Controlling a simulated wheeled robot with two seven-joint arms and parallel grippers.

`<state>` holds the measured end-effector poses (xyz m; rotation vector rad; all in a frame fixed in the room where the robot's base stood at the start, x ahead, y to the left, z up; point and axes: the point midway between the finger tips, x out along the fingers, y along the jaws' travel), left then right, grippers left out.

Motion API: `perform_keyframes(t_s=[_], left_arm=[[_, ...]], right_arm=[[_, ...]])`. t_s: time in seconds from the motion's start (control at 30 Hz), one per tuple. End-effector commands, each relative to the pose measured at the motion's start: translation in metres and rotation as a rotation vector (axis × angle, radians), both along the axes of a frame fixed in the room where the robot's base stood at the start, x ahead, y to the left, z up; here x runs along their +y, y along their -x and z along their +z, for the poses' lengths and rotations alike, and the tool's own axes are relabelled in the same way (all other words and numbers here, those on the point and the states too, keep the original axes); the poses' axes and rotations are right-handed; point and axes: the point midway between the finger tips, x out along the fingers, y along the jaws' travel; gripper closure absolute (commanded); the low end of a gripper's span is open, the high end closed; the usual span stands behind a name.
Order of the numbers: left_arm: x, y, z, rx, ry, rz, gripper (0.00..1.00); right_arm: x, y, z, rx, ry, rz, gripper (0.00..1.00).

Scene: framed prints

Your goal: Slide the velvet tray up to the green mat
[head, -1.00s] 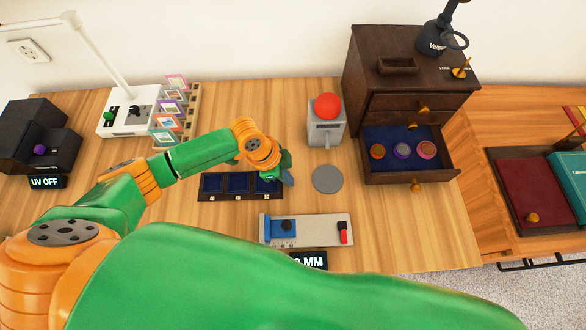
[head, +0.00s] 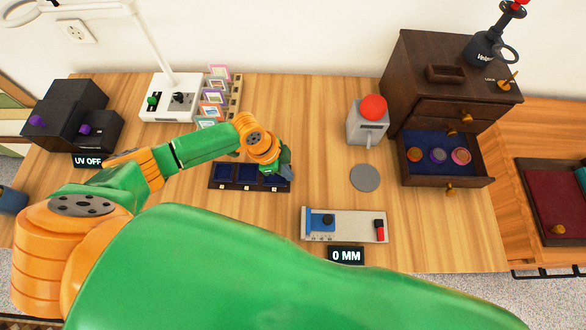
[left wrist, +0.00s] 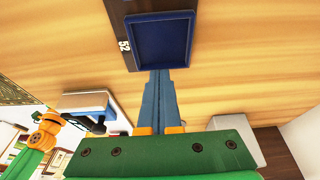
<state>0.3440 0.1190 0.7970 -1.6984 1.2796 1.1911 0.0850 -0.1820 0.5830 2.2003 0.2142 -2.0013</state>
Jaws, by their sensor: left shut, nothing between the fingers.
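The velvet tray (head: 236,186), dark with blue-lined compartments and number labels, lies on the wooden table in the head view. Its right end is partly hidden by my left gripper (head: 286,177). In the left wrist view its end compartment (left wrist: 160,42) shows beside a label. My left gripper (left wrist: 161,73) is shut and empty, its fingertips at the tray's right end, seemingly touching it. I cannot make out a green mat in the head view. A green patterned patch (left wrist: 14,95) at the left of the wrist view is unclear. My right gripper is not in view.
A grey disc (head: 365,178) and a gauge (head: 345,226) lie right of the tray. A red-button device (head: 367,124) and a cabinet with an open drawer (head: 443,183) stand further right. Card racks (head: 213,100) and a lamp base (head: 165,98) stand behind. Bare table lies left of the tray.

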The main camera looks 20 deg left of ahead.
Motion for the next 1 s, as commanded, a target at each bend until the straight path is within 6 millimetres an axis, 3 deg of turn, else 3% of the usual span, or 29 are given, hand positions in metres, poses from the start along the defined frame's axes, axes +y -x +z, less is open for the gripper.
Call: perform_keyframes(t_s=[0.3,0.47,1.0], left_arm=[[0.068,0.020,-0.002,0.006,-0.009,0.004,1.00],[0.092,0.027,-0.002,0.003,-0.008,0.002,1.00],[0.095,0.029,0.000,0.001,-0.003,0.000,1.00]], right_arm=[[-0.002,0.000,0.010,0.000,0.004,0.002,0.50],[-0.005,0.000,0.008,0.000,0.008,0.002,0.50],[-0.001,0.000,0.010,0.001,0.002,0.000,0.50]])
